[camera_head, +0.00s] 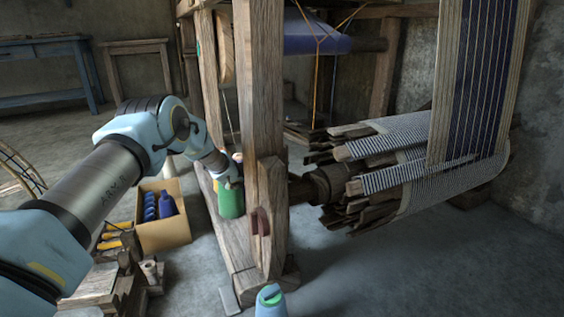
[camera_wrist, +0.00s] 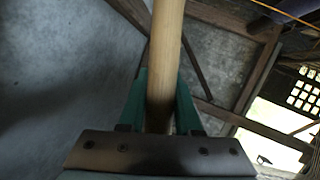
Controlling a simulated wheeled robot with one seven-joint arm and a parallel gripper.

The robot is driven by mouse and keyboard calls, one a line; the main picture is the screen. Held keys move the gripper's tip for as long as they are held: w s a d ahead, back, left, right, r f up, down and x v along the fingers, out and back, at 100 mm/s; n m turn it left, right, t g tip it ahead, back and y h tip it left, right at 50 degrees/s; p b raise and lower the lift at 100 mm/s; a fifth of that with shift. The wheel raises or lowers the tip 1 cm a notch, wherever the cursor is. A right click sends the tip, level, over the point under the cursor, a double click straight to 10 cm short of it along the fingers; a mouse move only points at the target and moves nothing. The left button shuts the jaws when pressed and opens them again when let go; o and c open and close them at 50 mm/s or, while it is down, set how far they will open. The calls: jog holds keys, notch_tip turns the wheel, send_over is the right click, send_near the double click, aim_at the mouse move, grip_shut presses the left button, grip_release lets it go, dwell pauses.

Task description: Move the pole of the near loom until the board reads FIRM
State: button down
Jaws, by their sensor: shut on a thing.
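The pole (camera_wrist: 166,35) is a pale round wooden rod that rises through the middle of the wrist view. My gripper (camera_wrist: 161,78) has its green fingers on either side of it, shut on it. In the head view my arm reaches to the left side of the near loom's thick post (camera_head: 260,90), and the fingers and the pole cannot be made out there. The near loom's roller (camera_head: 430,185), wrapped in striped cloth and wooden slats, lies to the right of the post. No board with readable words shows in either view.
A cardboard box (camera_head: 165,235) with blue bottles sits under my arm. A blue table (camera_head: 45,75) is at the back left. The floor at right is clear.

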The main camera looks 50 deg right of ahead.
jog(key=c, duration=0.6)
grip_release()
jog(key=p+v, duration=0.4)
jog(key=v, duration=0.6)
jog(key=shift+a+p, duration=0.3)
jog(key=shift+a, duration=0.1)
jog(key=shift+r, duration=0.15)
